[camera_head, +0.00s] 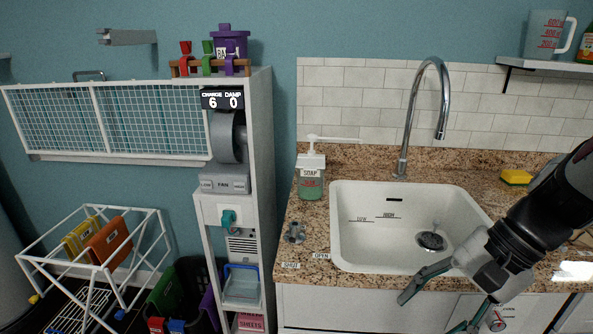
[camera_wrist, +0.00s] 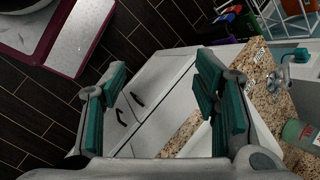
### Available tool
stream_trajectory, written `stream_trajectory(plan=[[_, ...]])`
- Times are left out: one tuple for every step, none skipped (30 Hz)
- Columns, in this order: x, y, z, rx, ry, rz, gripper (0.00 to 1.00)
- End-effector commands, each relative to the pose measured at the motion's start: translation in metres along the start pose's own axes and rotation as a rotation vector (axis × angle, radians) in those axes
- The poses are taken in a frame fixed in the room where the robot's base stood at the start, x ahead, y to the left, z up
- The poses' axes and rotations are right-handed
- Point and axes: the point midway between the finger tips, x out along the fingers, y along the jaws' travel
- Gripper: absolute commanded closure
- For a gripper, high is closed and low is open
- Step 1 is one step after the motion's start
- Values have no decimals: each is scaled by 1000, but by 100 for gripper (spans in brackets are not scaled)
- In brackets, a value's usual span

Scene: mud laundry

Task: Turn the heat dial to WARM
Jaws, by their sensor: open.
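A teal dial (camera_head: 228,217) sits on a white panel of the tall white cabinet, below the grey FAN unit, in the head view. Its markings are too small to read, so I cannot tell its setting or whether it is the heat dial. My gripper (camera_head: 436,309) is at the lower right, in front of the sink counter, well to the right of the teal dial and apart from it. The wrist view shows the teal-padded fingers of my gripper (camera_wrist: 155,103) spread apart with nothing between them. No WARM label can be read.
The sink (camera_head: 350,252) with its tall faucet (camera_head: 445,110) is set in a granite counter (camera_head: 313,226). A soap bottle (camera_head: 311,183) stands left of the sink. A white drying rack (camera_head: 62,222) is at the left. The wrist view shows dark floor (camera_wrist: 40,115) beside white cabinet fronts.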

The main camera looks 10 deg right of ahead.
Motion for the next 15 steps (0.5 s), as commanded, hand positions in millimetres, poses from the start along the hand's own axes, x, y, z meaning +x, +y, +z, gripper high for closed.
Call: stream_trajectory(plan=[[13, 5, -19, 103, -43, -53, 44], [18, 7, -27, 157, -66, -87, 44], [23, 10, -38, 230, -94, -135, 44], [27, 12, -47, 284, -115, -173, 44], [31, 14, -56, 337, -135, -212, 44], [35, 18, -68, 409, -161, -265, 44], [38, 21, -77, 461, -180, -307, 44], [41, 25, -87, 513, -198, -351, 44], [45, 30, -99, 581, -220, -410, 44], [48, 34, -109, 631, -238, -456, 44], [50, 39, -118, 682, -254, -504, 44], [53, 47, -132, 748, -274, -569, 44], [55, 53, -142, 797, -288, -619, 44], [56, 59, -152, 844, -302, -670, 44], [59, 69, -165, 908, -318, -740, 44]])
